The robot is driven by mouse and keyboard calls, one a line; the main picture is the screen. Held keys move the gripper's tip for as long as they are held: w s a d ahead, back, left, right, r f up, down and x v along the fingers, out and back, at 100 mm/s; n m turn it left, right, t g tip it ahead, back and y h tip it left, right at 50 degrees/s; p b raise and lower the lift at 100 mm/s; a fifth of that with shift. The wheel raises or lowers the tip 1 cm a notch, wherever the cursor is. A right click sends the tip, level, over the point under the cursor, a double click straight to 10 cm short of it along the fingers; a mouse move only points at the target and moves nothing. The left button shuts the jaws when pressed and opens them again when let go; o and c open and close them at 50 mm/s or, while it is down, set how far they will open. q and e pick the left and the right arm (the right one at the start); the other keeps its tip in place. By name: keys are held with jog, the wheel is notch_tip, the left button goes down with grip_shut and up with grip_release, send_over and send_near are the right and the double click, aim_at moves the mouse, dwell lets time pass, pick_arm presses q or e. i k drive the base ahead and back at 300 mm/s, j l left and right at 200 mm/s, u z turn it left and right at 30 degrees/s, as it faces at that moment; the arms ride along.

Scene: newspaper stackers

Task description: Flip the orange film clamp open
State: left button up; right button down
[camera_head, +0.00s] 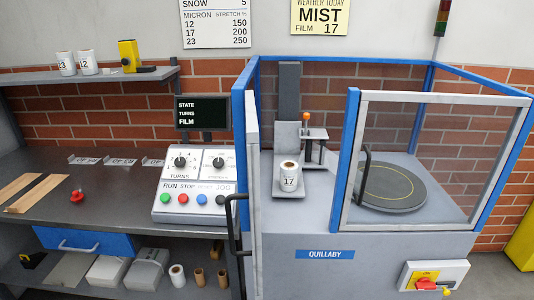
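A small orange knob (306,117) tops a short upright stem on a grey bracket (315,133), inside the blue-framed wrapping machine. It appears to be the orange film clamp; whether it is open or closed is too small to tell. A white film roll marked 17 (289,175) stands upright on the grey carriage shelf (288,194), below and left of the knob. Neither of my grippers shows in the head view.
A framed clear panel (430,155) with a black handle stands before the round turntable (392,187). Another door edge with a handle (238,215) is at the left of the machine. The control panel (195,185) sits on the dark bench (120,190). The opening before the carriage looks clear.

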aim_at(306, 116)
jog(key=j+z, duration=0.45)
jog(key=j, duration=0.7)
jog(key=i+j+u, duration=0.35)
jog(key=i+j, duration=0.2)
jog(key=i+j+u, duration=0.35)
jog(key=i, duration=0.2)
